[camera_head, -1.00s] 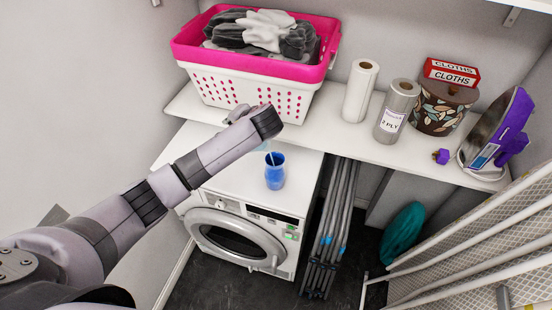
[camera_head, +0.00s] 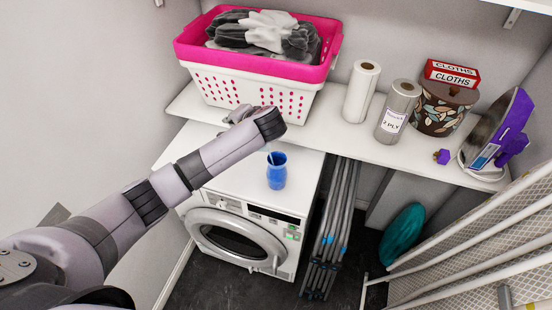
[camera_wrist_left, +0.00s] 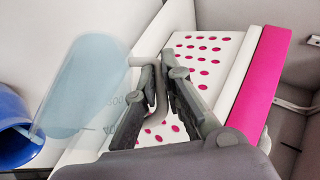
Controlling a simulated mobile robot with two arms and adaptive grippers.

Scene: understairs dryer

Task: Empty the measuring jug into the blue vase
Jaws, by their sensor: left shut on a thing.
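The blue vase (camera_head: 277,172) stands upright on top of the white dryer, and its open mouth shows at the left edge of the left wrist view (camera_wrist_left: 12,145). My left gripper (camera_wrist_left: 157,85) is shut on the handle of the translucent pale-blue measuring jug (camera_wrist_left: 85,85). The jug is tilted, its lower end at the vase's mouth. A thin pale streak (camera_wrist_left: 35,133) runs into the mouth; I cannot tell if it is liquid or spout. In the head view my wrist hides most of the jug, with the gripper (camera_head: 240,114) just behind the vase. My right gripper is out of view.
The white dryer (camera_head: 245,235) stands below a shelf (camera_head: 330,130). The shelf holds a pink-and-white laundry basket (camera_head: 255,88) close behind my gripper, two paper rolls (camera_head: 361,92), a patterned pot (camera_head: 441,108) and an iron (camera_head: 500,140). Folded grey poles (camera_head: 330,230) lean beside the dryer.

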